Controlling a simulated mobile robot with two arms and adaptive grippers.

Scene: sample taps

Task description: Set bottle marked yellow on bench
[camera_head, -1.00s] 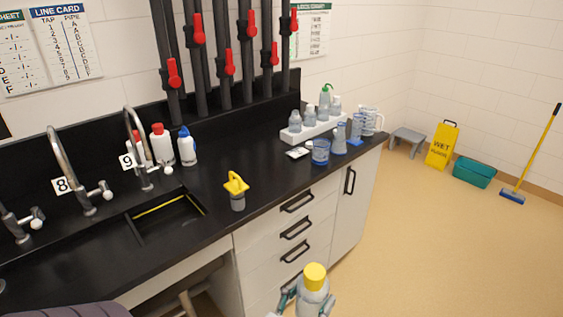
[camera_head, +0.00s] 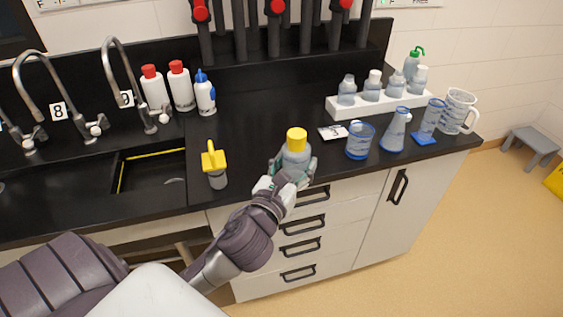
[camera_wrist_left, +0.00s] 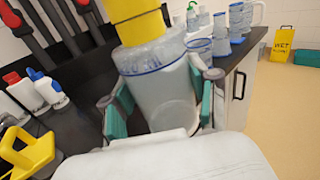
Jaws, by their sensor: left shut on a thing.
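The bottle (camera_head: 296,158) is clear with a yellow cap and stands upright at the front edge of the black bench (camera_head: 250,130). My left gripper (camera_head: 292,172) is shut around its body. In the left wrist view the bottle (camera_wrist_left: 160,85) fills the middle, between the teal finger pads of my left gripper (camera_wrist_left: 158,110). Its base is hidden by the gripper, so I cannot tell whether it touches the bench top. My right gripper is in neither view.
A yellow-handled tool (camera_head: 215,165) stands left of the bottle, by the sink (camera_head: 150,185). A white card (camera_head: 333,132), a blue-rimmed beaker (camera_head: 360,140) and a flask (camera_head: 396,130) are to the right. A white rack (camera_head: 380,105) holds several bottles. Bench behind the bottle is clear.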

